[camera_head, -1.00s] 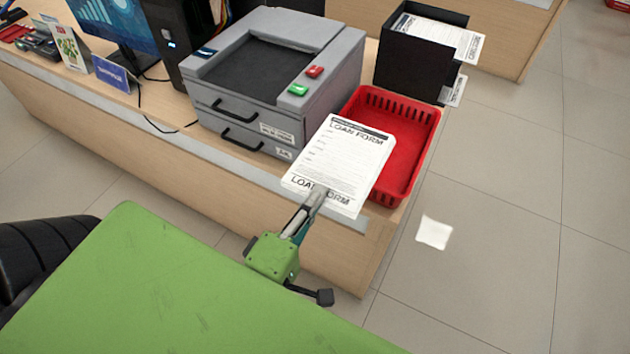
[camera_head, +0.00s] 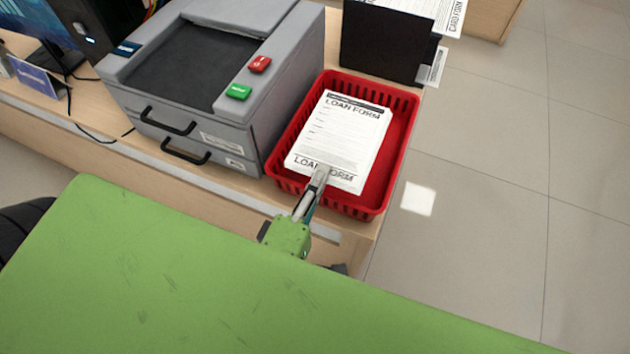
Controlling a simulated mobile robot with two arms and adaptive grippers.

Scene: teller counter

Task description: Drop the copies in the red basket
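The copies, a stack of white loan forms (camera_head: 343,135), are over the red basket (camera_head: 400,104), within its outline as seen from the head. I cannot tell whether they touch the basket floor. My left gripper (camera_head: 319,178) is shut on the near edge of the forms. The basket stands on the counter, right of the grey copier, and its right part shows empty. My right gripper is not in view.
The grey copier (camera_head: 215,75) with green and red buttons stands left of the basket. A black paper holder (camera_head: 383,45) with more forms stands behind it. The counter edge lies close in front; open floor (camera_head: 480,190) is at right.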

